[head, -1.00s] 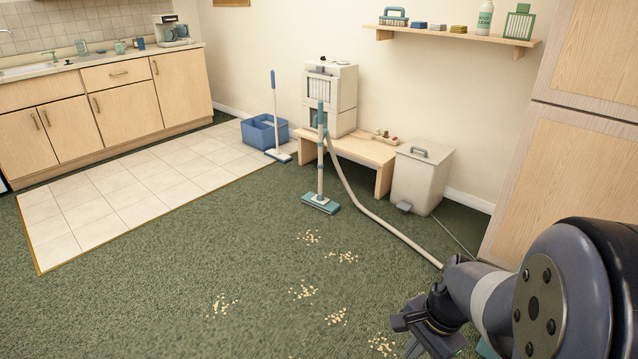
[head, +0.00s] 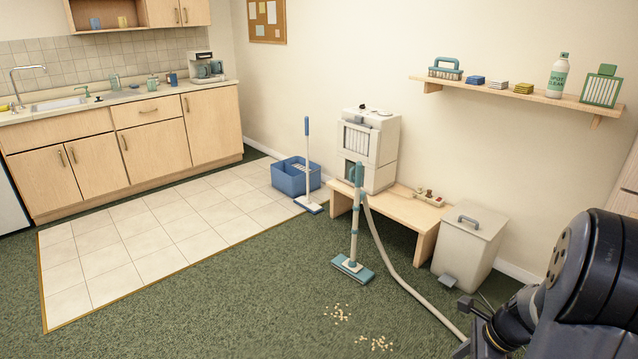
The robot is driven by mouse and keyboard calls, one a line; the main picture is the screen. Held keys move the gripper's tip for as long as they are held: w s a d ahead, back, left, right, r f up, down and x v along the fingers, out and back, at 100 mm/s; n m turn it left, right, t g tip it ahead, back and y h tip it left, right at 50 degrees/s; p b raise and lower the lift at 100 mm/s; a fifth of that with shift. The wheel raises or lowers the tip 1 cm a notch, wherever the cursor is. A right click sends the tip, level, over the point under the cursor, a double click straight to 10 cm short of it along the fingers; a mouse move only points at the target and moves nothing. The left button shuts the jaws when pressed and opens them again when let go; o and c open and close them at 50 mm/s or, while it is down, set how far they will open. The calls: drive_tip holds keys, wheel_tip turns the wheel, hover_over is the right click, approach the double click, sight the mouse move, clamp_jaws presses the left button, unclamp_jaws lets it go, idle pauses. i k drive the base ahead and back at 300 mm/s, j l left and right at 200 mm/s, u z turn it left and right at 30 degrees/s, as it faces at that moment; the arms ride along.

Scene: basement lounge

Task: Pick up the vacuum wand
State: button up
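The vacuum wand (head: 354,238) stands upright in front of the low wooden bench, with a teal handle at its top, a pale tube and a flat teal floor head on the carpet. A pale hose (head: 393,268) runs from near its handle down to the lower right, where my arm hides its end. My gripper (head: 468,328) is at the lower right of the head view, apart from the wand and to its right. The fingers are dark and partly cut off by the frame, so their opening is unclear.
A bench (head: 424,219) carries a white machine (head: 368,150). A lidded bin (head: 470,243) stands right of it. A blue bucket (head: 293,181) and a mop (head: 308,165) stand to the left. Crumbs (head: 375,343) lie on the carpet. The carpet left of the wand is clear.

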sight(350, 267)
drive_tip(key=i+u, duration=0.15)
drive_tip(key=i, duration=0.55)
drive_tip(key=i+u, duration=0.15)
drive_tip(key=i, duration=0.5)
drive_tip(key=i+l+u, duration=0.15)
drive_tip(key=i, duration=0.5)
drive_tip(key=i+j, duration=0.1)
drive_tip(key=i, duration=0.55)
drive_tip(key=i+j+z, duration=0.15)
drive_tip(key=i, duration=0.5)
drive_tip(key=i+z, duration=0.3)
drive_tip(key=z, duration=0.15)
drive_tip(key=i+j+z, duration=0.15)
drive_tip(key=i+z, duration=0.15)
drive_tip(key=z, duration=0.2)
drive_tip(key=i+j+z, duration=0.25)
drive_tip(key=z, duration=0.2)
